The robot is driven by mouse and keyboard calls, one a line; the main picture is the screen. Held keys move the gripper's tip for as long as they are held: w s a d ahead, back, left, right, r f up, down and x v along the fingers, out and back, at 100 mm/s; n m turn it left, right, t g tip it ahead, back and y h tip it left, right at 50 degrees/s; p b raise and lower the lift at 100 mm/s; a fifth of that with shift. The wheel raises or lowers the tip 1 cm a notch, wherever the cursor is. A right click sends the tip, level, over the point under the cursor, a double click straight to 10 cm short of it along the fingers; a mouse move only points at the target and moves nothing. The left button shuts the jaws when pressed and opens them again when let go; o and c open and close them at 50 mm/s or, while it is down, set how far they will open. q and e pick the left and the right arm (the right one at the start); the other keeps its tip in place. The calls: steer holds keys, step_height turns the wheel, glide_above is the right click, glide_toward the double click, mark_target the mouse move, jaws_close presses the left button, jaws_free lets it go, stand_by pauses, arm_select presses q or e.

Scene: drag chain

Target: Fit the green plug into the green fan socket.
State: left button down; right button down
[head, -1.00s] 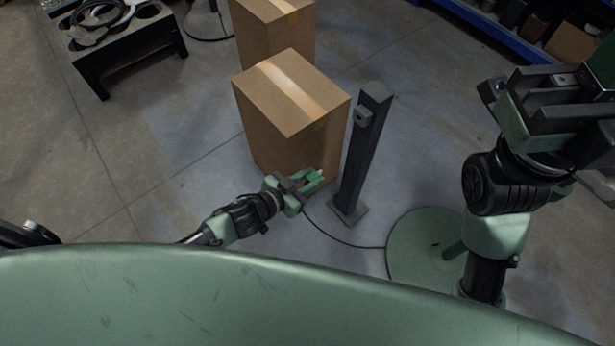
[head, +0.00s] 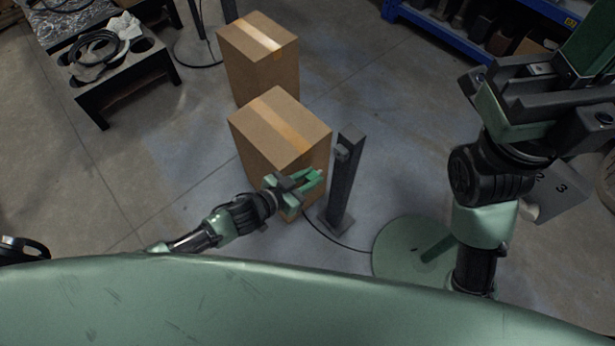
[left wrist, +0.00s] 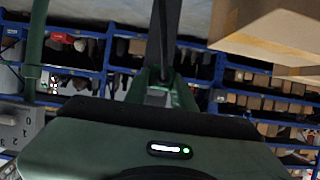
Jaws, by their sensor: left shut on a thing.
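My left gripper (head: 312,180) is shut, with its green fingers pointing right toward the dark post (head: 344,185). A small pale tip shows at the fingers' end, probably the plug; its body is mostly hidden. In the left wrist view, a greyish piece (left wrist: 156,95) shows by the green fingers, with the post (left wrist: 163,35) beyond. A small block (head: 340,153) sits on the post's upper side. A green round base (head: 400,250) with a green pole stands right. The green socket cannot be made out clearly. My right gripper (head: 545,100) is raised at right; its fingertips are unclear.
A cardboard box (head: 275,135) stands just behind the left gripper, a second box (head: 258,55) behind it. A black cable (head: 340,240) runs over the floor to the green base. A grey numbered panel (head: 560,195) is partly behind my right arm. Blue shelving (head: 435,25) is at the back.

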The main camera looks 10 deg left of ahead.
mark_target(311, 177)
arm_select(q)
steer(key=shift+d+r+p, duration=0.1)
steer(key=shift+r+p, duration=0.2)
steer(key=shift+r, duration=0.4)
steer(key=shift+w+d, duration=0.1)
steer(key=shift+w, duration=0.1)
steer(key=shift+w+d+b, duration=0.2)
steer(key=shift+w+d, duration=0.5)
steer(key=shift+w, duration=0.2)
steer(key=shift+w+d+b, duration=0.15)
steer(key=shift+w+d, duration=0.5)
steer(key=shift+w, duration=0.25)
steer(key=shift+w+d, duration=0.75)
steer(key=shift+w, duration=0.2)
stand_by(1.0)
steer(key=c, duration=1.1)
jaws_free()
steer(key=shift+p+v, duration=0.7)
steer(key=shift+v, duration=3.2)
